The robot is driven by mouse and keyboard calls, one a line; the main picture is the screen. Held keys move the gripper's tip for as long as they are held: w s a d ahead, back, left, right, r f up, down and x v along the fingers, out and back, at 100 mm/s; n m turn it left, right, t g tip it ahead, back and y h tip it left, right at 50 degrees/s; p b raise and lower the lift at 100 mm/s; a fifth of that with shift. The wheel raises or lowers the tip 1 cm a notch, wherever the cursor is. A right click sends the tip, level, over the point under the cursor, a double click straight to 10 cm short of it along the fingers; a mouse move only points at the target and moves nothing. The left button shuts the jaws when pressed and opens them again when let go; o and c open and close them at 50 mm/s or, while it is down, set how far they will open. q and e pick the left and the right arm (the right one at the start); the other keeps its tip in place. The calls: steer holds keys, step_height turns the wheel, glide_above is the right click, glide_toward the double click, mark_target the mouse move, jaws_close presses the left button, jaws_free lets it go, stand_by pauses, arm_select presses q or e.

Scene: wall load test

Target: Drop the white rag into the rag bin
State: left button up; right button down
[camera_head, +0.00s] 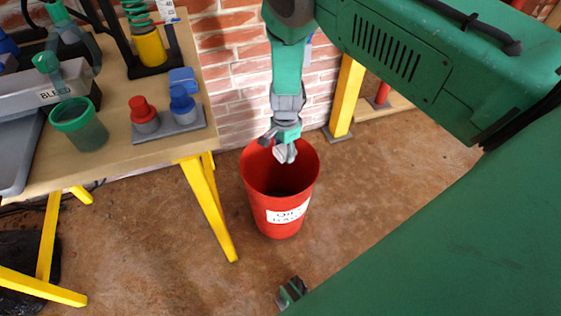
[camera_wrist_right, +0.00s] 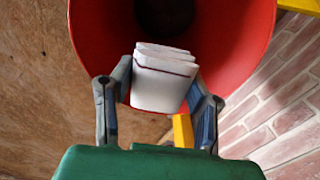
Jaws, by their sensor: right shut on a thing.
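The white rag (camera_wrist_right: 163,88) is a folded, pale bundle with a dark edge stripe. My right gripper (camera_wrist_right: 160,80) is shut on it, with one finger on each side. In the head view my right gripper (camera_head: 282,142) points down at the far rim of the red rag bin (camera_head: 257,197), and a small pale part of the rag (camera_head: 285,154) shows below it. The bin stands on the floor and has a white label on its front. In the wrist view the open mouth of the bin (camera_wrist_right: 235,45) lies beyond the rag.
A wooden workbench (camera_head: 135,165) with yellow legs stands left of the bin. It holds a green cup (camera_head: 80,125), red and blue knobs on a grey plate (camera_head: 165,125) and a grey block marked BLEED. A brick wall (camera_head: 232,75) and yellow post (camera_head: 345,95) stand behind. Floor right of the bin is clear.

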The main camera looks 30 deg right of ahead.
steer(key=shift+d+f, duration=0.3)
steer(key=shift+f, duration=0.1)
steer(key=shift+d, duration=0.2)
steer(key=c, duration=1.3)
jaws_free()
steer(key=shift+a, duration=0.15)
steer(key=o, duration=0.5)
steer(key=shift+a+r, duration=0.1)
steer(key=shift+a, duration=0.1)
steer(key=shift+a+r, duration=0.1)
steer(key=shift+a, duration=0.2)
steer(key=shift+d+r, duration=0.3)
steer(key=shift+r, duration=0.05)
steer(key=r, duration=0.7)
steer(key=a+r, duration=0.1)
steer(key=r, duration=0.2)
steer(key=shift+a+r, duration=0.1)
steer(key=shift+r, duration=0.2)
arm_select(q)
steer(key=shift+d, duration=0.4)
arm_select(e)
steer(key=shift+d+r, duration=0.25)
steer(key=shift+d, duration=0.2)
